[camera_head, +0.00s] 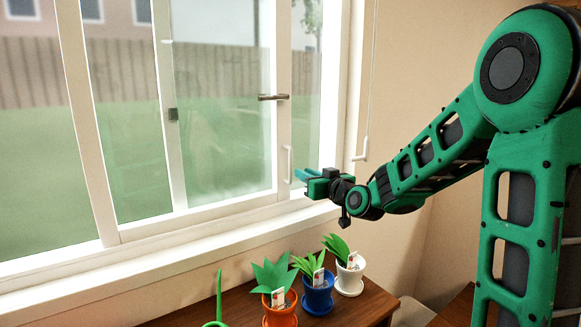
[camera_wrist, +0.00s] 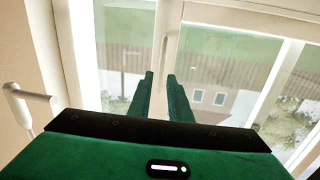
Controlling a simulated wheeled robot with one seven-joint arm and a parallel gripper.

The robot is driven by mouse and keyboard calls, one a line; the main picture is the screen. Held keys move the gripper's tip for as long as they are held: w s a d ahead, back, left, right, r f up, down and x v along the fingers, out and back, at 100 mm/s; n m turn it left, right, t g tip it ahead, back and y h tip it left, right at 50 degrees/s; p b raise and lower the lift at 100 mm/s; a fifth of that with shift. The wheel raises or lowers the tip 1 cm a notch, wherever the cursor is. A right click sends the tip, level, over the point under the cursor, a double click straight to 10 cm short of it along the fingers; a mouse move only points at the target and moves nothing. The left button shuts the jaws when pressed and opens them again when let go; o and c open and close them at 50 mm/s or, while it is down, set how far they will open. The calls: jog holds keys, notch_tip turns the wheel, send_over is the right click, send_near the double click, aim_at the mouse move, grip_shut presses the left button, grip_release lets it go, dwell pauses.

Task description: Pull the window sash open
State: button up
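The window sash (camera_head: 284,128) is a white frame with glass in the window above the sill. A slim white upright pull handle (camera_head: 288,163) is on its right stile, with a dark lever (camera_head: 273,97) above. My gripper (camera_head: 301,175) is just right of the pull handle. In the wrist view, which looks upside down, my gripper (camera_wrist: 160,76) has its two green fingers apart with nothing between them. The pull handle (camera_wrist: 164,50) shows just beyond the fingertips, close to the line of the gap. I cannot tell whether a finger touches it.
Potted plants in orange (camera_head: 281,312), blue (camera_head: 318,294) and white (camera_head: 349,275) pots stand on a wooden top (camera_head: 372,304) below the sill (camera_head: 150,258). A white rod with a grip (camera_head: 362,153) hangs by the right jamb.

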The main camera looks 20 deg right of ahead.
aim_at(291, 163)
jog(key=shift+t+h, duration=0.3)
jog(key=shift+h, duration=0.3)
jog(key=w, duration=0.3)
jog(key=w+a, duration=0.1)
jog(key=w, duration=0.2)
jog(key=w+a+r, duration=0.1)
jog(key=w, duration=0.2)
jog(key=shift+w, duration=0.2)
grip_shut()
